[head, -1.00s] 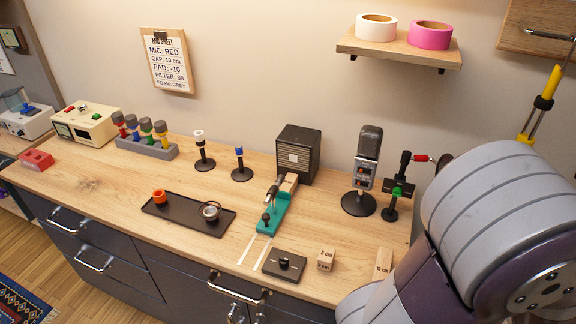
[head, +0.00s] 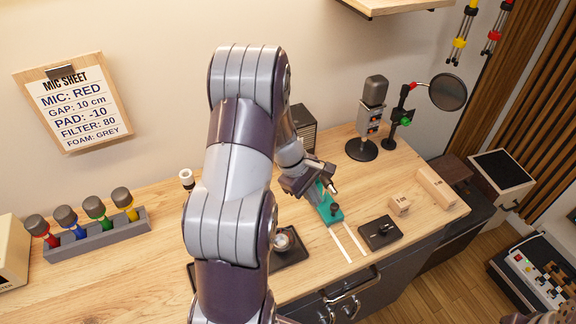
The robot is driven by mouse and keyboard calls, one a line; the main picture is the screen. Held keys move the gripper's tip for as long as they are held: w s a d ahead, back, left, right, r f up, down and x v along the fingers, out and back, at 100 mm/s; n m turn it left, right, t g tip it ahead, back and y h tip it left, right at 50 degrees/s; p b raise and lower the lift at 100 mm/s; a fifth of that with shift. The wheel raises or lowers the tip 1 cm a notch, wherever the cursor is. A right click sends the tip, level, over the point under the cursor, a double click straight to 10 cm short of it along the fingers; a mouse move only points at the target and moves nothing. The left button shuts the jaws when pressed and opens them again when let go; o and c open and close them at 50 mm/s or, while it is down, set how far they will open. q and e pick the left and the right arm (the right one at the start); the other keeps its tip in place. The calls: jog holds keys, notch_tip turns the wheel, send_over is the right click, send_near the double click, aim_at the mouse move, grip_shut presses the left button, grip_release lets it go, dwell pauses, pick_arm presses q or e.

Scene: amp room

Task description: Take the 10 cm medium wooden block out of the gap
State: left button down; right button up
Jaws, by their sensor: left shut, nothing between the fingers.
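My left gripper (head: 330,190) is over the teal microphone stand (head: 330,212) in front of the dark amp (head: 305,127). It is shut and holds nothing. The medium block in the gap between amp and stand is hidden behind my left arm and gripper. Two other pale wooden blocks show: a small one (head: 399,205) and a long one (head: 437,188), on the right of the table. My right gripper is not in view.
Two pale strips (head: 346,242) run forward from the teal stand, beside a black pedal (head: 380,232). A grey microphone (head: 372,110) and a round pop filter (head: 448,91) stand behind. A dark tray (head: 290,252) is partly hidden by my arm. A sheet (head: 79,107) reads gap 10 cm.

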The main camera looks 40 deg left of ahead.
pick_arm(q)
jog(key=w+a+f+n+t+p, duration=0.1)
jog(key=w+a+f+n+t, duration=0.15)
jog(key=a+n, duration=0.5)
jog(key=w+a+f+n+t+p, duration=0.1)
jog(key=w+a+f+n+t, duration=0.15)
jog(key=a+n, duration=0.5)
jog(key=shift+m+t, duration=0.4)
jog(key=shift+m, duration=0.4)
jog(key=x, duration=0.2)
jog(key=a+p+x, duration=0.1)
jog(key=x, duration=0.2)
jog(key=p+x, duration=0.1)
jog(key=x, duration=0.1)
jog(key=shift+w+a+f, duration=0.25)
jog(key=shift+w, duration=0.25)
jog(key=shift+w+d+f+p, duration=0.15)
jog(key=shift+p, duration=0.15)
jog(key=shift+d, duration=0.15)
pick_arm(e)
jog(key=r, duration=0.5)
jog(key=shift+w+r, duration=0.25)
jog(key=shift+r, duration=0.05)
pick_arm(q)
jog(key=shift+f, duration=0.1)
